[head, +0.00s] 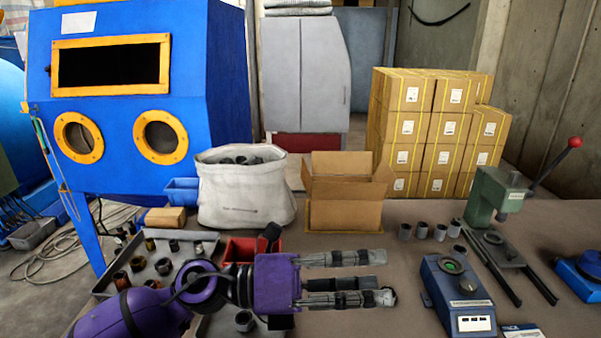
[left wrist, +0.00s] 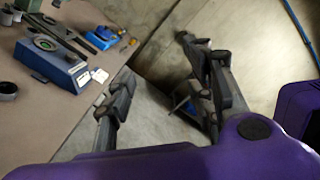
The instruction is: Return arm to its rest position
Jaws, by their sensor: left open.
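My left arm (head: 135,315), purple and dark, comes in from the lower left of the head view and reaches rightward over the front of the table (head: 400,322). Its left gripper (head: 378,278) points right, with its grey fingers spread and nothing seen between them. The left wrist view also shows the left gripper (left wrist: 157,62) open and empty, with floor behind its fingers. My right arm and right gripper are not in view.
A blue tester (head: 458,290) and a green lever press (head: 495,195) stand right of the gripper. A metal tray (head: 105,285) with dark rings, a red bin (head: 240,250), a white sack (head: 245,190) and an open carton (head: 345,212) lie around the arm. A blue blasting cabinet (head: 225,70) stands behind.

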